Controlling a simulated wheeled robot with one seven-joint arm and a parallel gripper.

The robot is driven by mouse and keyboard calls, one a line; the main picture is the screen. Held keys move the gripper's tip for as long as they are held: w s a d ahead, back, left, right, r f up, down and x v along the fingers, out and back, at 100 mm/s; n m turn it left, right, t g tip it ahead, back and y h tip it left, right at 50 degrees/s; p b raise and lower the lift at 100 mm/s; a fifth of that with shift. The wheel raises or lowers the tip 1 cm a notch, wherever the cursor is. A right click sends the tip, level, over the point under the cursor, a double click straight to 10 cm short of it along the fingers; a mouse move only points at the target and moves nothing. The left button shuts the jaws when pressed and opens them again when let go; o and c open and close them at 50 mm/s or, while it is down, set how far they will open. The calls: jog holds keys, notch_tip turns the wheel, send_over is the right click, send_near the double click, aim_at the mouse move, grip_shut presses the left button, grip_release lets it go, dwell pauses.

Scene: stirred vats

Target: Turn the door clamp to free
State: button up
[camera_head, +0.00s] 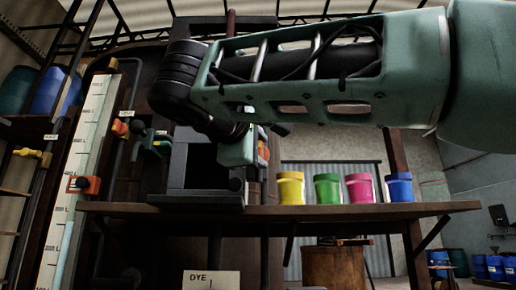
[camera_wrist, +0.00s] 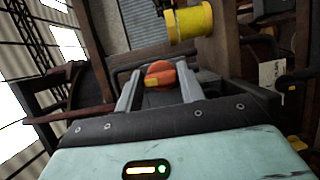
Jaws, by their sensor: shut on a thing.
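The door clamp looks to be an orange round knob with a yellow mark (camera_wrist: 160,74). It sits between the two grey fingers of my gripper (camera_wrist: 158,88) in the wrist view, and the fingers are shut on it. In the head view my gripper (camera_head: 240,150) reaches down beside a dark box-shaped housing (camera_head: 205,192) on the wooden shelf. A sliver of orange (camera_head: 263,150) shows just right of my gripper there. My gripper and arm hide most of the clamp in the head view.
Yellow (camera_head: 291,188), green (camera_head: 328,189), pink (camera_head: 360,188) and blue (camera_head: 399,187) pails stand along the wooden shelf (camera_head: 330,211) to the right. A graduated column (camera_head: 84,150) with an orange fitting (camera_head: 83,184) stands left. A "DYE" sign (camera_head: 210,280) hangs below.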

jog(key=shift+f, duration=0.1)
jog(key=o, duration=1)
jog(key=b+v, duration=0.1)
jog(key=v, duration=1.6)
jog(key=shift+s, duration=0.2)
jog(key=shift+w+a, duration=0.1)
